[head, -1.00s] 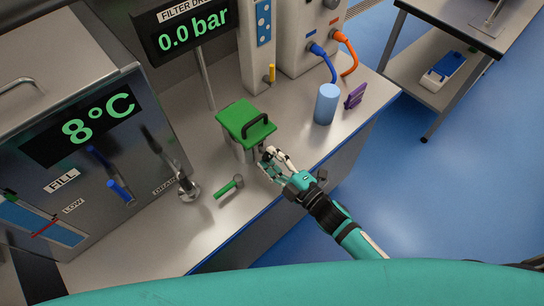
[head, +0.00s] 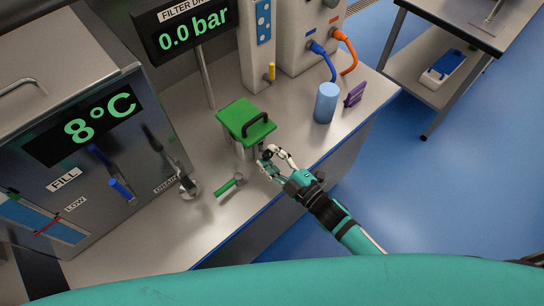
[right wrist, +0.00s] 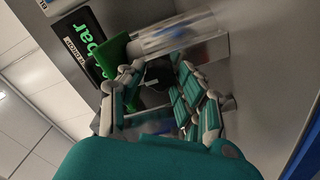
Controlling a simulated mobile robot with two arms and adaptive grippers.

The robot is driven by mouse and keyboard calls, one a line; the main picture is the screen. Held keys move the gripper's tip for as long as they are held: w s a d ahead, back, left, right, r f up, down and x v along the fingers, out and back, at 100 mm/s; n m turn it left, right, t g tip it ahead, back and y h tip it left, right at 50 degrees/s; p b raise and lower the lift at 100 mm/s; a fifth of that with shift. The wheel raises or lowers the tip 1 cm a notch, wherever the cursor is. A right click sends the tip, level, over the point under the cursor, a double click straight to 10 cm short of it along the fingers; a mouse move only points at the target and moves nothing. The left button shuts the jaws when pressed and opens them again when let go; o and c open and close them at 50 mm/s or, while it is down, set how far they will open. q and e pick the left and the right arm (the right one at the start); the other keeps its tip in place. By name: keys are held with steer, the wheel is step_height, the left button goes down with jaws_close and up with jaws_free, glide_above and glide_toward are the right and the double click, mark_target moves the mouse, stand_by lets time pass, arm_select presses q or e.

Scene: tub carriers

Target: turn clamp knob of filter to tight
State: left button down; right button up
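The filter is a clear-walled housing with a green lid (head: 246,122) and a black handle, standing on the steel bench. In the right wrist view its green lid (right wrist: 117,50) and clear body (right wrist: 178,37) show behind the fingers. A dark part that looks like the clamp knob (right wrist: 157,72) is between the fingers there. My right gripper (head: 275,160) is at the filter's near right side, fingers apart around that part; contact cannot be told. It also shows in the right wrist view (right wrist: 158,82). My left gripper is out of view.
A green-handled part (head: 229,186) lies left of my right gripper. A blue cylinder (head: 326,103) and a purple item (head: 355,95) stand to the right. A tank with a drain valve (head: 187,186) is at left.

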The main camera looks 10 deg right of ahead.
steer(key=o, duration=0.4)
steer(key=v, duration=1.2)
steer(key=shift+f, duration=0.1)
steer(key=s+d+f+m+g+h, duration=0.2)
steer(key=d+f+m+h, duration=0.1)
steer(key=f, duration=0.6)
steer(key=s+d+f+m+g+h, duration=0.1)
steer(key=s+d+f+m+h, duration=0.15)
steer(key=f, duration=0.55)
steer(key=s+d+f+m+g+h, duration=0.1)
steer(key=d+f+m+g+h, duration=0.2)
steer(key=f, duration=0.6)
steer(key=s+d+f+m+g+h, duration=0.1)
steer(key=s+f+m+g, duration=0.2)
steer(key=s+f, duration=0.4)
steer(key=s+d+f+m+g+h, duration=0.1)
steer(key=s+f+m+g, duration=0.3)
steer(key=s, duration=1.3)
step_height(320, 180, down, 5)
steer(key=shift+d+r+g, duration=0.2)
steer(key=shift+d+g, duration=0.1)
steer(key=shift+d, duration=0.35)
